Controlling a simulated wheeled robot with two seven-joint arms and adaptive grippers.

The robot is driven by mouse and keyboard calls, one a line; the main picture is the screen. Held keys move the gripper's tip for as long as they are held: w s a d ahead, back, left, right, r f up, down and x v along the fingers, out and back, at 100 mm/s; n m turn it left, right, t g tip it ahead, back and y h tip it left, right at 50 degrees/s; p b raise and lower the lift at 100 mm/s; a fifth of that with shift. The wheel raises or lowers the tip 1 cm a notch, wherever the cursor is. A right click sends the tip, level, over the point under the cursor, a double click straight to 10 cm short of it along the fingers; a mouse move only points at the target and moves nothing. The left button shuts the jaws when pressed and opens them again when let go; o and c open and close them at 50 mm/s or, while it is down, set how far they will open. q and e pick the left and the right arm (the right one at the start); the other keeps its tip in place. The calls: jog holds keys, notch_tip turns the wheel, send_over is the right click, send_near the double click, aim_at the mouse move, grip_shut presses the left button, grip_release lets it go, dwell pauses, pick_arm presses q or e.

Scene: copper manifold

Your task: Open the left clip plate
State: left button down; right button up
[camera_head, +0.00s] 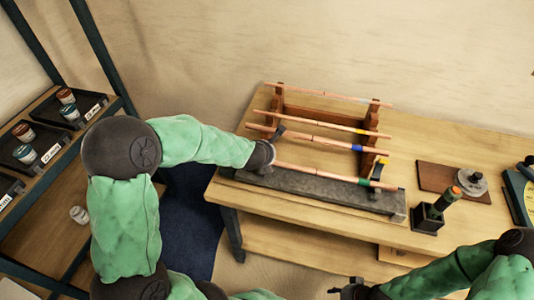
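A long dark grey base (320,192) lies along the table's front edge, with a copper pipe (325,173) above it. My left gripper (272,145) is at the pipe's left end, over the left part of the base. It covers the left clip plate, so I cannot tell that plate from the dark fingers or see whether it is open. The fingers are too small to read. My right gripper (350,289) is low at the bottom edge, away from the base, its fingers unclear.
Behind the base, a wooden rack (315,114) holds several copper pipes with coloured bands. A shelf (50,165) with bins stands left.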

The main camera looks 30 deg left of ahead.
pick_arm(q)
jog(key=g+p, duration=0.1)
jog(key=p, duration=0.5)
jog(key=shift+w+a+r, duration=0.1)
jog(key=shift+w+r, duration=0.3)
jog(key=shift+w+p, duration=0.2)
jog(key=shift+p, duration=0.15)
jog(key=shift+w+a, duration=0.15)
jog(key=shift+w, duration=0.2)
jog(key=shift+r, duration=0.1)
